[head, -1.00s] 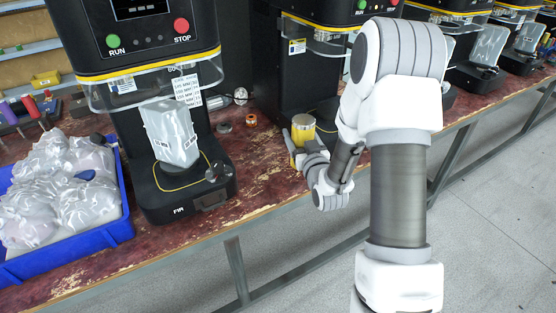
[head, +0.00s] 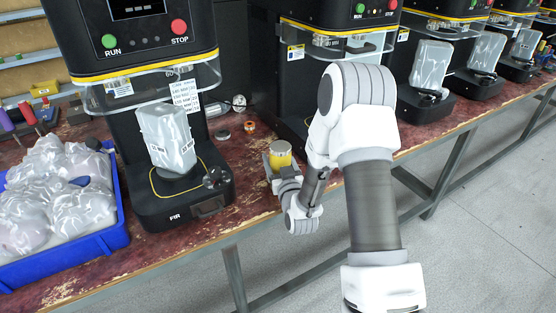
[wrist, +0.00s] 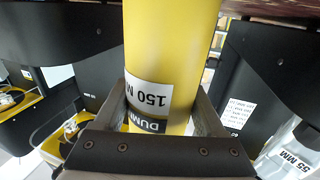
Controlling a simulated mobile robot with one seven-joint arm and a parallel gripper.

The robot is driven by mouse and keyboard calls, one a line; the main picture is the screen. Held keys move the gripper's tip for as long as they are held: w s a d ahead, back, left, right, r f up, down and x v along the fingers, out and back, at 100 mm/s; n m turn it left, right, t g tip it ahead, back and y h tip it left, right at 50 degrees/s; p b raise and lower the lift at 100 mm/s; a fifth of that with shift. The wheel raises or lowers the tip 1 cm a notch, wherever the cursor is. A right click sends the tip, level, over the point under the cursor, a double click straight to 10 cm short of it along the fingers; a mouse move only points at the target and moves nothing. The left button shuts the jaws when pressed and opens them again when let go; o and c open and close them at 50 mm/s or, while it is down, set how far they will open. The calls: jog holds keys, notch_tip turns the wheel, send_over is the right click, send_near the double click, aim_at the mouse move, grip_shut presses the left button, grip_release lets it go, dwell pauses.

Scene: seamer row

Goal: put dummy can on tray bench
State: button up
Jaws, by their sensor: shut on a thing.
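The dummy can (head: 281,156) is a yellow cylinder with a silvery top. In the wrist view the gripper (wrist: 163,118) shows both fingers against the can. The can is upright in the head view, over the red worn bench (head: 245,190) near its front edge. I cannot tell whether its base touches the bench. I cannot make out a tray bench.
A black seamer (head: 150,100) with RUN and STOP buttons stands left of the can, holding a wrapped block (head: 167,137). A blue crate (head: 118,238) of wrapped bundles is at far left. An orange ring (head: 250,127) lies behind the can. More seamers line the right.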

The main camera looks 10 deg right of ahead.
jog(key=shift+f, duration=0.15)
jog(key=o, duration=1.5)
jog(key=shift+o, duration=0.2)
